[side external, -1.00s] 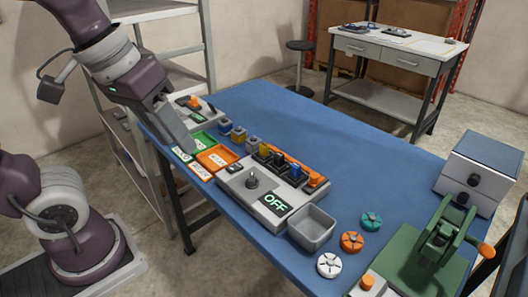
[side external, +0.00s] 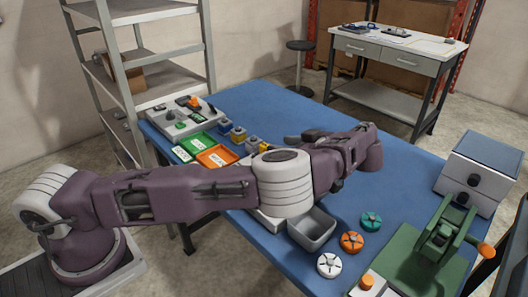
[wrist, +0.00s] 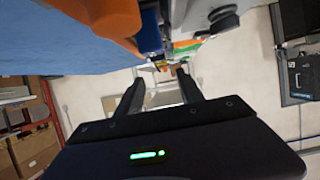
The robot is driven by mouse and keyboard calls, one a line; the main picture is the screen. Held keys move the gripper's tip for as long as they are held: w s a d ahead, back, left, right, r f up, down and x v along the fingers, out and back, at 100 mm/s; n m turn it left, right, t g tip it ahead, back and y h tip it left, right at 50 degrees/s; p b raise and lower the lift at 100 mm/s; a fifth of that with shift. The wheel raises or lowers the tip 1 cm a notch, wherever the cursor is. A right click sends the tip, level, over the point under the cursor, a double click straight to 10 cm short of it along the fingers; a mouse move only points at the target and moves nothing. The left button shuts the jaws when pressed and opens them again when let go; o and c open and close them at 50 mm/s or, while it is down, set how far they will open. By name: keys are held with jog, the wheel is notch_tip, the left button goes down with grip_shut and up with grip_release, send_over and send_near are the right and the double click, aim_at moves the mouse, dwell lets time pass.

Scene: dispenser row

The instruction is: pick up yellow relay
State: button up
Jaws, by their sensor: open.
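A small block with a yellow part (side external: 252,143), which looks like the yellow relay, stands near the left end of the row in the side view. Two blue-topped blocks (side external: 231,129) stand to its left. In the wrist view a tiny yellow spot (wrist: 162,65) shows beyond a blue block (wrist: 150,40); I cannot tell if it is the relay. My gripper (wrist: 158,84) is open, with nothing between its fingers. In the side view its dark fingers (side external: 290,138) point left over the table, right of the yellow part. My arm hides most of the dispenser row.
A grey bin (side external: 312,230) and orange, teal and white knobs (side external: 351,241) lie at the front. A green press (side external: 425,255) and grey box (side external: 482,170) stand at right. Orange and green trays (side external: 217,156) lie left. The blue table's back (side external: 330,115) is clear.

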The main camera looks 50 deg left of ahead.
jog(key=x, duration=0.5)
jog(key=shift+s+a+f, duration=0.15)
jog(key=shift+s+f, duration=0.05)
jog(key=shift+f, duration=0.25)
grip_shut()
notch_tip(320, 180, up, 10)
